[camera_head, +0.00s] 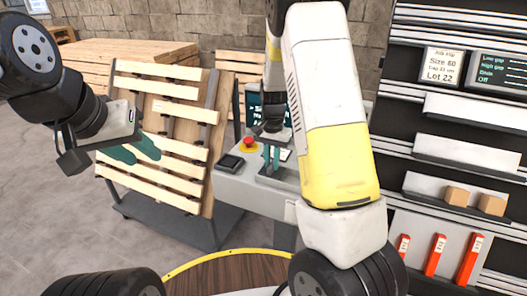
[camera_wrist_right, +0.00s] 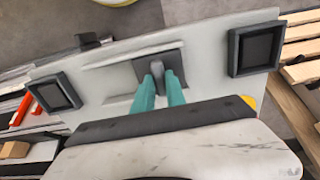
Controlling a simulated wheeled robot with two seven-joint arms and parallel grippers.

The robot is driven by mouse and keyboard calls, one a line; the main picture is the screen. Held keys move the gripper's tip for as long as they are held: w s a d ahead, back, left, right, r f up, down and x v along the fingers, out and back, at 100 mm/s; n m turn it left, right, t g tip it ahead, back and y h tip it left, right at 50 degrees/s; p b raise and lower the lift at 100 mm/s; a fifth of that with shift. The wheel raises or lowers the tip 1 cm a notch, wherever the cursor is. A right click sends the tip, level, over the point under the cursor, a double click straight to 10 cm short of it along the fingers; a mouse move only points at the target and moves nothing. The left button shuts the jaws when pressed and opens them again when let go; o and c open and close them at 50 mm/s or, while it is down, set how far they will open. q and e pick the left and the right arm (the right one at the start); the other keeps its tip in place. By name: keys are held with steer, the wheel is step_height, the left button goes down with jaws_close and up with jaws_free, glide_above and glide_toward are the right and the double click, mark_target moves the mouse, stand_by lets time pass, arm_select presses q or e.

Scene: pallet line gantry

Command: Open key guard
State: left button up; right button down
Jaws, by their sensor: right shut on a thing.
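My right gripper (camera_head: 270,160) is over the grey console in the head view. In the right wrist view its two teal fingers (camera_wrist_right: 160,88) are close together on a small grey piece at the middle of the panel. This piece, which looks like the key guard (camera_wrist_right: 158,65), has a dark plate behind it and is partly hidden by the fingers. I cannot tell how far it is raised. My left gripper (camera_head: 134,150) hangs in front of the leaning pallet, its teal fingers apart and empty.
The console (camera_head: 228,186) carries a red button (camera_head: 248,144) and a dark square frame (camera_head: 230,162). A slatted pallet (camera_head: 165,108) leans on a cart at left. A rack (camera_head: 455,145) with small boxes and red-orange items stands at right.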

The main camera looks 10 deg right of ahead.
stand_by(0.8)
steer(key=s+d, duration=0.1)
steer(key=d, duration=0.1)
steer(key=s+d, duration=0.3)
steer(key=d, duration=0.2)
steer(key=shift+s, duration=0.3)
steer(key=c, duration=1.4)
jaws_free()
steer(key=shift+o, duration=0.2)
step_height(320, 180, up, 8)
